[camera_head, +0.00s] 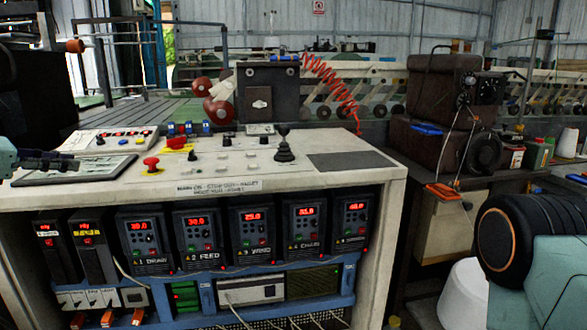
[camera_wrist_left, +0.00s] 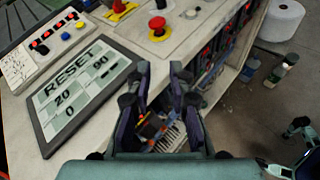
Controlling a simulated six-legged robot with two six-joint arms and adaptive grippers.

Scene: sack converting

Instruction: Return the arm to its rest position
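My left gripper (camera_head: 48,162) comes in at the left edge of the head view, over the left end of the control desk (camera_head: 330,190). In the left wrist view its two dark fingers (camera_wrist_left: 160,76) stand apart with a gap between them. Nothing is held; the desk's front edge and the shelf below show through the gap. A dark-framed panel reading RESET, 20, 90 and 0 (camera_wrist_left: 85,82) lies on the desk to the left of the fingers. My right arm shows in part at the right of the head view, and I cannot make out its gripper.
A red mushroom button (camera_wrist_left: 158,26) on a yellow plate and a black joystick (camera_head: 284,148) stand up from the desk. Drives with red displays (camera_head: 200,232) fill the shelf below. A brown machine (camera_head: 436,115) stands right of the desk. A white roll (camera_wrist_left: 281,18) stands on the floor.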

